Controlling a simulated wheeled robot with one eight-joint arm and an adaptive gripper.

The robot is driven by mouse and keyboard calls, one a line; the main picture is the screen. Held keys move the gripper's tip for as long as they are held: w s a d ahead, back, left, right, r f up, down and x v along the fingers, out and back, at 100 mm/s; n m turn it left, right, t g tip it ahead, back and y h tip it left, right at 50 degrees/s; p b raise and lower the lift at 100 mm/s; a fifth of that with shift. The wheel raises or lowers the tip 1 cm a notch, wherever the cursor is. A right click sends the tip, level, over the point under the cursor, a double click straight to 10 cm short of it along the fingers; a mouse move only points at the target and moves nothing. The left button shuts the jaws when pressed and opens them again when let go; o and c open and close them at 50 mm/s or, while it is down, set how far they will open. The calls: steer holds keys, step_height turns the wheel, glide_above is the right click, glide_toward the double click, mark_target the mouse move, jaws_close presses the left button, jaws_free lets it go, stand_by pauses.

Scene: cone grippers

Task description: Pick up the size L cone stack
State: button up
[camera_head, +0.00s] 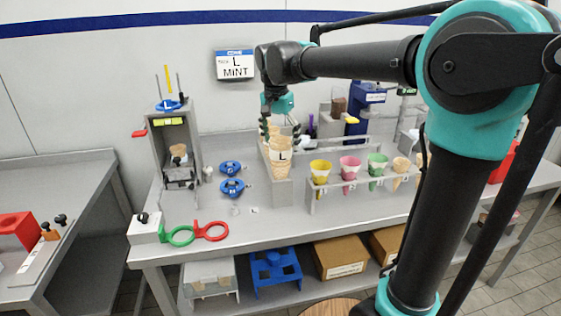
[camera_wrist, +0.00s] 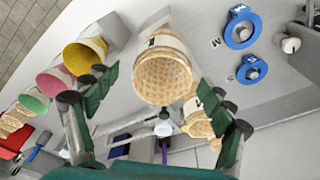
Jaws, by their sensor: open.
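The size L cone stack (camera_head: 281,160), tan waffle cones with a white band marked L, stands upright in a grey holder (camera_head: 282,190) on the table. My gripper (camera_head: 280,129) is at the top of the stack with fingers on either side. In the wrist view the open mouth of the stack (camera_wrist: 163,78) lies between the two spread green fingers of my gripper (camera_wrist: 158,112), with gaps on both sides. A second waffle cone (camera_wrist: 195,118) shows close by it, near the right finger. Whether any finger touches the stack cannot be told.
A rack (camera_head: 350,190) with yellow, pink, green and tan cones stands just right of the stack. Blue rings (camera_head: 231,187) lie to the left. The table front is mostly clear.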

mark_target(280, 171)
steer(key=shift+w+d+f, duration=0.1)
steer(key=shift+w+f, duration=0.1)
steer(key=shift+f, duration=1.15)
steer(key=shift+w+f, duration=0.2)
steer(key=shift+f, duration=1.15)
steer(key=c, duration=0.9)
